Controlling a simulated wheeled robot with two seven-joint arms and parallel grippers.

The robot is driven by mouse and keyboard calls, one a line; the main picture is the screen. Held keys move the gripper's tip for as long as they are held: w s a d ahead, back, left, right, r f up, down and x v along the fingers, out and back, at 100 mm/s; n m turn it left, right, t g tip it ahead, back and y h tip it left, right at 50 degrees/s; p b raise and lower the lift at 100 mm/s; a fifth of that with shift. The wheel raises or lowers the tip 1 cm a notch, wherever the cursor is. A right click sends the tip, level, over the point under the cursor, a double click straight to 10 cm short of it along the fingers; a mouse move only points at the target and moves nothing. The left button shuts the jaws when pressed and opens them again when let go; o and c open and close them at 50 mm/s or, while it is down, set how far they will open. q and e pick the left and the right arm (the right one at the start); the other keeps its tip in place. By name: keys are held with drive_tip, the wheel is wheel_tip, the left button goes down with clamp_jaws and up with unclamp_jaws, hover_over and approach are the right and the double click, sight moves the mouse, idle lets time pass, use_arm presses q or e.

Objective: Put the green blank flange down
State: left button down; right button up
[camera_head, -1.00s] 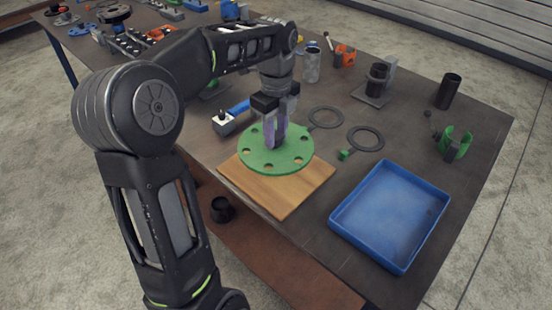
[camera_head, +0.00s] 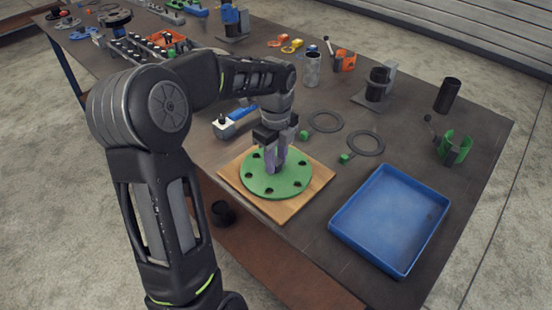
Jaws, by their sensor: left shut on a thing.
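The green blank flange (camera_head: 290,185) is a round disc with several bolt holes around its rim. It lies flat, apparently resting on the wooden board (camera_head: 312,196) near the table's front edge. My left gripper (camera_head: 273,168) points down over the middle of the flange and is shut on it. The fingertips hide the part that they grip. My right gripper is not in view.
A blue tray (camera_head: 390,220) stands to the right of the board. Two grey rings with green tabs, one of them this gasket (camera_head: 366,143), lie behind it. A blue-handled tool (camera_head: 234,119) lies behind the board. A dark cylinder (camera_head: 448,95) stands at the right.

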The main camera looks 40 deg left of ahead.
use_arm(q)
drive_tip(key=shift+f, duration=0.1)
drive_tip(key=c, duration=1.1)
unclamp_jaws()
wheel_tip(320, 180, up, 12)
drive_tip(key=shift+r+p, duration=0.2)
drive_tip(key=shift+p, duration=0.15)
